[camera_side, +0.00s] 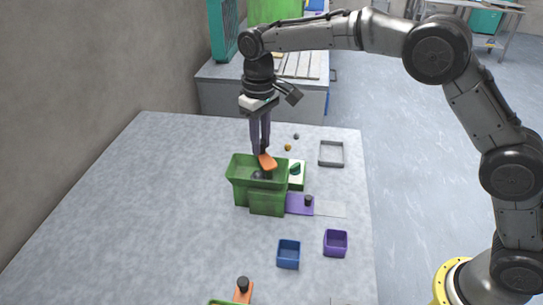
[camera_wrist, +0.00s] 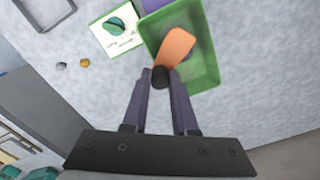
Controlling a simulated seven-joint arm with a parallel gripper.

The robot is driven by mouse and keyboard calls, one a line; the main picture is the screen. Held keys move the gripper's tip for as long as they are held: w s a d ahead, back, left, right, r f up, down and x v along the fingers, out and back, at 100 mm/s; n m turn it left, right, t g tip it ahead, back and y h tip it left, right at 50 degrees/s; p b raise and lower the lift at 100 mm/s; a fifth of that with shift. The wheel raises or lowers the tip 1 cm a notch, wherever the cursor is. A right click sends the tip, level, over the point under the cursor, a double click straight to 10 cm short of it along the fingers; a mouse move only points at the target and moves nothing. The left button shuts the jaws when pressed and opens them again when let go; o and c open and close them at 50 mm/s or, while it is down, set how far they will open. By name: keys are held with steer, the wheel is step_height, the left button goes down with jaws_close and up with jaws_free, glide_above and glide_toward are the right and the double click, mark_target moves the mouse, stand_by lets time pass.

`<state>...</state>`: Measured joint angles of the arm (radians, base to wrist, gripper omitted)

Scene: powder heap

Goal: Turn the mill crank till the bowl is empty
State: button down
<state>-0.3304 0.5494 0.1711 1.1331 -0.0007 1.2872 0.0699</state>
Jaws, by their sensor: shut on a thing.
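My gripper (camera_side: 262,149) points down at the back rim of a green open box (camera_side: 241,171). In the wrist view my gripper (camera_wrist: 161,77) is shut on a black knob (camera_wrist: 160,80). A flat orange piece (camera_wrist: 177,45), which looks like a crank arm, extends from the knob over the green box (camera_wrist: 206,74). The orange piece also shows in the side view (camera_side: 267,161). Dark shapes show inside the box in the side view; I cannot tell what they are. Another orange piece with a black knob (camera_side: 243,285) is partly cut off at the bottom edge. I cannot make out a bowl with certainty.
A white card with a green round thing (camera_side: 299,182) is beside the box. A purple pad (camera_side: 296,206), blue box (camera_side: 289,256), purple box (camera_side: 336,245) and grey tray (camera_side: 322,155) lie to the right. Two small balls (camera_side: 288,147) lie behind. The table's left side is clear.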

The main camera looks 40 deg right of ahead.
steer(key=shift+s+d, duration=0.35)
steer(key=shift+d, duration=0.25)
steer(key=shift+s+d, duration=0.35)
steer(key=shift+d, duration=0.25)
steer(key=shift+s+d, duration=0.5)
steer(key=shift+s, duration=0.25)
steer(key=shift+s+d, duration=0.1)
steer(key=shift+s, duration=0.8)
steer(key=shift+s+a, duration=1.7)
steer(key=shift+s, duration=0.3)
